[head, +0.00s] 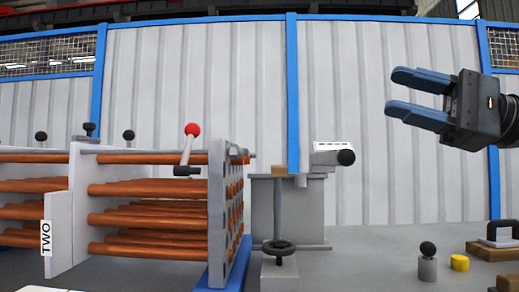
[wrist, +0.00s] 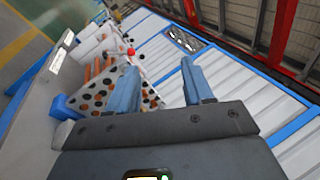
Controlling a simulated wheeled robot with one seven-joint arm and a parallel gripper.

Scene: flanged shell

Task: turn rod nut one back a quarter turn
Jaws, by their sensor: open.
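My gripper (head: 391,92) is open and empty, raised in the air at the upper right in the head view, its two blue fingers pointing left. In the wrist view the fingers (wrist: 160,68) stand apart with nothing between them. The tube bundle (head: 150,190) of copper rods runs between pale plates on the left, well apart from my gripper. Its perforated end plate (head: 216,200) also shows in the wrist view (wrist: 150,98). A small rod end (head: 243,153) sticks out at that plate's upper right. I cannot tell which part is rod nut one.
A red-balled lever (head: 189,147) and black knobs (head: 89,129) stand on the bundle. A grey stand with a handwheel (head: 278,248) is right of it. A knobbed cylinder (head: 427,262), yellow cylinder (head: 460,262) and handled block (head: 505,236) are at the lower right.

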